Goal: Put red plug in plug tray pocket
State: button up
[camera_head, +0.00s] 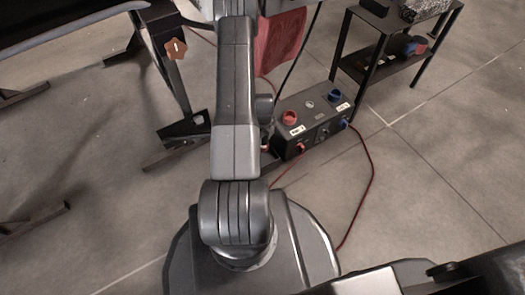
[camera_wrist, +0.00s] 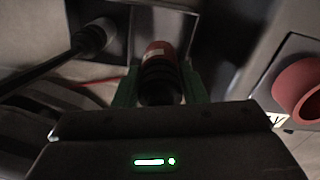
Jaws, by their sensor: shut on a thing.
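The red plug (camera_wrist: 157,52), red at its far end with a black ribbed body, is in the middle of the wrist view. My gripper (camera_wrist: 160,82) is shut on it, with one green finger on each side. Beyond the plug is what looks like the plug tray, a dark compartment with a pale rim (camera_wrist: 199,15). The plug's far end points toward this compartment. I cannot tell whether it is inside or only in front of it. In the head view my arm hides the gripper, plug and tray.
A dark box (camera_head: 312,135) with a red socket (camera_head: 290,118) and a blue socket (camera_head: 334,95) stands on the floor. A red cable (camera_head: 372,175) loops from it. A black shelf (camera_head: 400,50) stands behind.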

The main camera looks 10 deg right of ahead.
notch_tip(320, 180, down, 8)
jog(key=b, duration=0.2)
jog(key=shift+f+b, duration=0.25)
jog(key=shift+b, duration=0.15)
jog(key=shift+f, duration=0.15)
jog(key=o, duration=1.1)
jog(key=shift+c, duration=0.2)
notch_tip(320, 180, up, 12)
jog(key=p, duration=0.4)
jog(key=shift+r+p, duration=0.2)
jog(key=shift+p, duration=0.15)
jog(key=shift+f, duration=0.15)
